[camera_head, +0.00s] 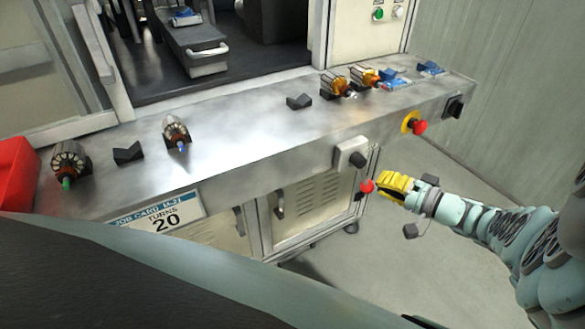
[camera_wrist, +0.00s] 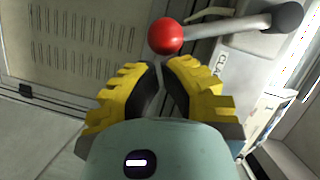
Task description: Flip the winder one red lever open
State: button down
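The red lever is a red ball knob (camera_wrist: 165,36) on a grey metal rod (camera_wrist: 228,27), with a dark pivot end at the upper right of the wrist view. My gripper (camera_head: 385,187), with yellow fingers, is just right of the knob. In the wrist view my gripper (camera_wrist: 162,65) has its fingertips close together with nothing held between them. The knob lies just beyond the tips; I cannot tell whether they touch.
The metal bench (camera_head: 235,125) carries armatures and dark V-shaped rests. A red emergency stop (camera_head: 420,127) sits on its front, right of the switch box (camera_head: 350,153). Cabinet doors (camera_head: 312,205) are below. The floor (camera_head: 395,250) under my gripper is clear.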

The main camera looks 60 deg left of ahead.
jog(key=shift+s+f, duration=0.2)
jog(key=shift+s, duration=0.05)
jog(key=shift+s+f+m+b, duration=0.3)
jog(key=shift+m+b, duration=0.2)
jog(key=shift+m, duration=0.1)
jog(key=s+f+m+y+b, duration=0.2)
jog(key=s+m+y, duration=0.1)
jog(key=s+m, duration=0.5)
jog(key=shift+s+a+m, duration=0.4)
jog(key=shift+s, duration=0.1)
dwell(0.4)
